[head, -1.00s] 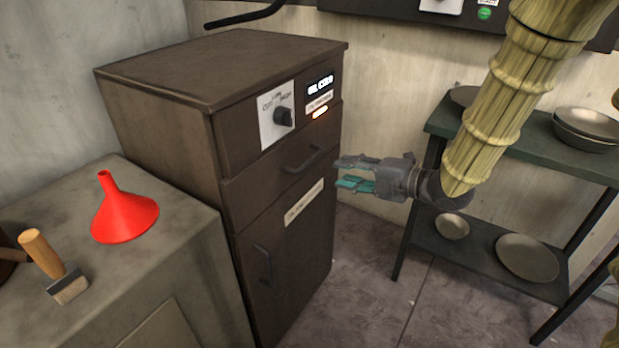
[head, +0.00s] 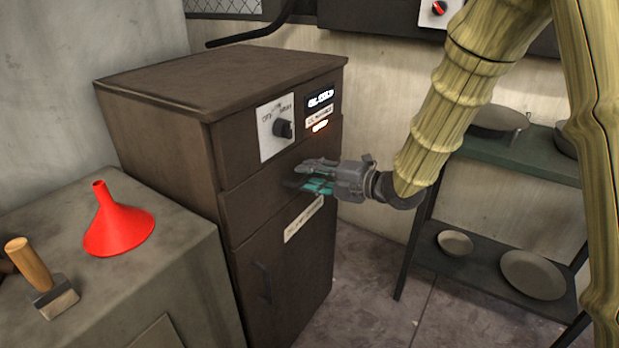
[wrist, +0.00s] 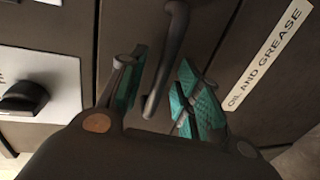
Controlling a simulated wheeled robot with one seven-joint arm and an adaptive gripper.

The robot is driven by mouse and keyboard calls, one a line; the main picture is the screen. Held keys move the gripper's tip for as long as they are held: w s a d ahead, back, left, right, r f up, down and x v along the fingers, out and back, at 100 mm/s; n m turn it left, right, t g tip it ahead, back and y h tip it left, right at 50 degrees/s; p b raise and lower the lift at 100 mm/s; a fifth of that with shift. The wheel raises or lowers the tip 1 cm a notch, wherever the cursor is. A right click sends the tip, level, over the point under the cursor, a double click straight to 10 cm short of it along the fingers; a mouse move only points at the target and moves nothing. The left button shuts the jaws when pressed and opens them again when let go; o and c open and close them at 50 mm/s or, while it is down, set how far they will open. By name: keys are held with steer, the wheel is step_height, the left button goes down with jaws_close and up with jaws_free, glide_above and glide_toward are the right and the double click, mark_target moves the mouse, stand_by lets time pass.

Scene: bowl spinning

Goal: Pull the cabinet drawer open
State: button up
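The brown cabinet (head: 160,130) stands in the middle left of the head view. Its drawer front (head: 250,205) is flush with the body, below the dial panel. My gripper (head: 304,181) is in front of the drawer, at its handle. In the wrist view the dark drawer handle (wrist: 168,60) lies between the two teal-padded fingers of the gripper (wrist: 160,100). The fingers are apart, with gaps to the handle on both sides. In the head view my gripper mostly hides the handle.
A green shelf (head: 515,158) with metal bowls stands right. Floor is clear between cabinet and shelf.

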steer(key=shift+w+a, duration=0.25)
steer(key=shift+a, duration=0.05)
jaws_close()
